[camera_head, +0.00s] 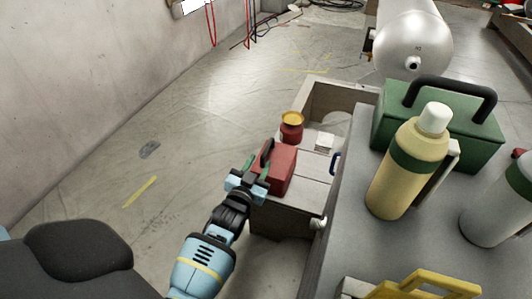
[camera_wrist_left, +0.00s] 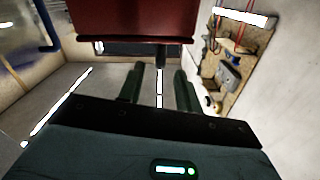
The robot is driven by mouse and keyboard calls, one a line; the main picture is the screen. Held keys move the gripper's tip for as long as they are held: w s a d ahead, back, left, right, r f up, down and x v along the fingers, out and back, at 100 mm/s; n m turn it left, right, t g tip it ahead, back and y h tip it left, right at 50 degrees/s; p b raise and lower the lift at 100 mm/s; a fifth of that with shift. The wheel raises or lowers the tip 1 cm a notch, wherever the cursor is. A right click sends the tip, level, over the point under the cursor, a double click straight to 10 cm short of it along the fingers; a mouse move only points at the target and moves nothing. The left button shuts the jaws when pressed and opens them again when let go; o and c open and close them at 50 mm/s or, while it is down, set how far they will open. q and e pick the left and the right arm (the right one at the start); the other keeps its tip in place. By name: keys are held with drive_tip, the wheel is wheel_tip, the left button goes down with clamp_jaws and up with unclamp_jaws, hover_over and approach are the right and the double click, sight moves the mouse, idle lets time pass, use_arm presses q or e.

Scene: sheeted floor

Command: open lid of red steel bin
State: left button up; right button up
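A red box with a black handle (camera_head: 280,169) stands on a low grey bench left of the grey table. Behind it stands a small round red container with a yellow lid (camera_head: 291,132); its lid looks shut. I cannot tell for sure which is the bin. My left gripper (camera_head: 254,174) is at the near left side of the red box. In the left wrist view the red box (camera_wrist_left: 130,20) fills the top. The two dark green fingers (camera_wrist_left: 159,78) are apart, with a narrow dark piece showing between their tips. My right gripper is not in view.
The low bench (camera_head: 285,222) has an open compartment at its far end. The grey table (camera_head: 345,232) at right holds a green toolbox (camera_head: 445,127), a yellowish bottle (camera_head: 400,175) and a yellow-handled item (camera_head: 425,287). A white tank (camera_head: 413,35) stands behind.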

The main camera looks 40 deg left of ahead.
sight(263, 156)
use_arm(q)
drive_tip(key=b+x, duration=0.2)
drive_tip(key=x, duration=0.3)
drive_tip(key=shift+f, duration=0.15)
drive_tip(key=shift+w+a, duration=0.15)
drive_tip(key=shift+w, duration=0.35)
drive_tip(key=c, duration=0.6)
clamp_jaws()
